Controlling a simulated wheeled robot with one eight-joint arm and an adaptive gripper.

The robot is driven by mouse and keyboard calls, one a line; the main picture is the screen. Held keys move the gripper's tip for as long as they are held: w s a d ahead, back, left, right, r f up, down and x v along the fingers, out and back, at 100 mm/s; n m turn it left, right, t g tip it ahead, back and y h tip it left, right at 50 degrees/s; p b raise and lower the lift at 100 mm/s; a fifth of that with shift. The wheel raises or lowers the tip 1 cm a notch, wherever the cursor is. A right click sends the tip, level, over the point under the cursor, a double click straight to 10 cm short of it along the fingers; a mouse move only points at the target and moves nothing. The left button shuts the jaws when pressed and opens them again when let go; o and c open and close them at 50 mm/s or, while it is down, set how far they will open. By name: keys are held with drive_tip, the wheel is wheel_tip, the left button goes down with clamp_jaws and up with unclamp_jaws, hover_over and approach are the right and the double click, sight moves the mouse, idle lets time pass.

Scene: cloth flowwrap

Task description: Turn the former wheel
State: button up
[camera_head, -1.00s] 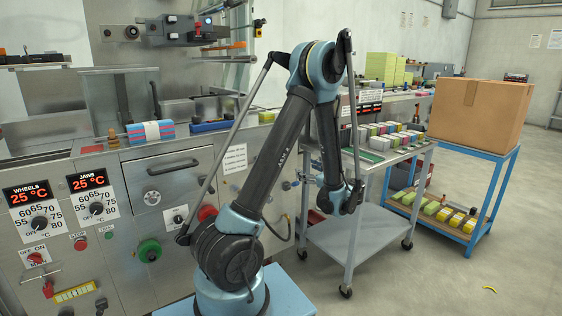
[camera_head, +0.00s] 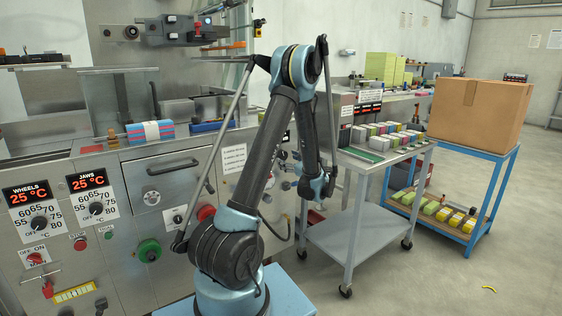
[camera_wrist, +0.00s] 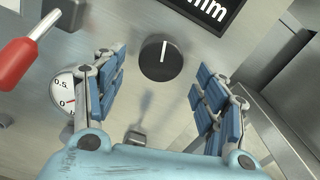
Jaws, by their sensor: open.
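A round black knob (camera_wrist: 161,60) with a white line pointing up sits on the grey metal panel in the wrist view, just below a dark display whose visible text ends in "mm". It may be the former wheel, but no label confirms it. My gripper (camera_wrist: 158,80) is open and empty, with blue-padded fingers on either side of the knob's position in the picture. No contact with the knob shows. In the head view my arm reaches towards the machine front, and the knob and fingertips are not clearly visible.
In the wrist view a red-tipped lever (camera_wrist: 16,50) and a small dial (camera_wrist: 64,100) lie left of the fingers. A metal housing (camera_wrist: 262,65) stands at the right. In the head view a grey cart (camera_head: 352,240) with colored packs stands beside the arm.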

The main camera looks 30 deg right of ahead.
sight(285, 158)
drive_tip(key=shift+w+a, duration=0.15)
drive_tip(key=shift+w, duration=1.5)
